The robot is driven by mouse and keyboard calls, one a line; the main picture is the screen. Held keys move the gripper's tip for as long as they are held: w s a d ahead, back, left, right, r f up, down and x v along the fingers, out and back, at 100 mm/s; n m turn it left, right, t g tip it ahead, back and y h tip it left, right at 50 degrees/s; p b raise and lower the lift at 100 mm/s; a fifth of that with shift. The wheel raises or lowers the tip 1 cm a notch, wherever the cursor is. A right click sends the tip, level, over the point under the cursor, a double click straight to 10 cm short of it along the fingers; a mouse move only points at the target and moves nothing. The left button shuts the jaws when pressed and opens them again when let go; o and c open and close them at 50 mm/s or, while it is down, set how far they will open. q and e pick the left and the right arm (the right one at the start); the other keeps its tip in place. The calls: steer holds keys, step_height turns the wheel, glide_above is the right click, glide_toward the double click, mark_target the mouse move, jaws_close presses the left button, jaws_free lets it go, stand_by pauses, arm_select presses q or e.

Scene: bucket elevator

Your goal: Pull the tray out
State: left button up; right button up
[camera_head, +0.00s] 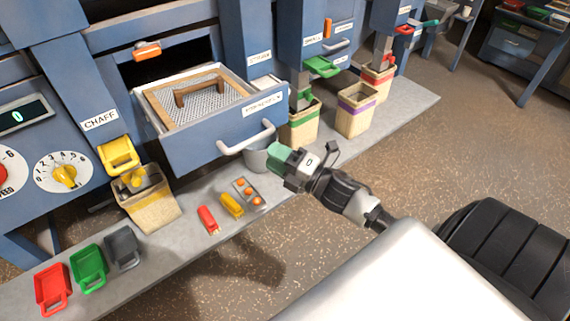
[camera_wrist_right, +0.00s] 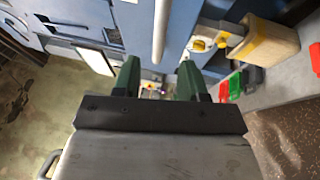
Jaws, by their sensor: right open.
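The tray is a blue drawer (camera_head: 215,146) that stands out from the front of the blue machine in the head view. A wood-framed mesh screen (camera_head: 205,98) with a wooden handle lies in it. Its white bar handle (camera_head: 246,140) is on the front face. In the right wrist view the white handle (camera_wrist_right: 161,30) shows ahead of the fingers. My right gripper (camera_head: 278,155), with green fingers, is just right of the handle, apart from it. In the wrist view it (camera_wrist_right: 157,82) is open with nothing between its fingers. My left gripper is not in view.
A grey ledge (camera_head: 170,245) below holds red, green and grey scoops (camera_head: 88,268), small red and yellow items (camera_head: 231,205), and a bucket under the yellow chaff spout (camera_head: 150,200). More buckets (camera_head: 357,110) stand right. Brown floor (camera_head: 430,160) is open at right.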

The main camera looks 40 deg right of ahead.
steer(key=shift+v, duration=1.4)
steer(key=s+d+f+m+g+h, duration=0.1)
steer(key=s+f+m+g+h, duration=0.3)
steer(key=f, duration=0.7)
steer(key=s+d+f+m+g+h, duration=0.15)
steer(key=f+m, duration=0.35)
steer(key=f, duration=0.6)
steer(key=s+d+f+m+g+h, duration=0.1)
steer(key=s+d+f+m+h, duration=0.3)
steer(key=f, duration=0.7)
steer(key=s+a+f+m+g, duration=0.2)
steer(key=s+f, duration=0.4)
steer(key=s, duration=0.3)
steer(key=s+a+f+m+g, duration=0.3)
steer(key=s+a+f+g, duration=0.2)
steer(key=s, duration=0.4)
steer(key=s+a+f+m+g+y, duration=0.1)
steer(key=s+a+f+m+g, duration=0.2)
steer(key=s+a+f, duration=0.3)
steer(key=s+f, duration=0.2)
steer(key=s, duration=0.2)
steer(key=shift+g, duration=0.35)
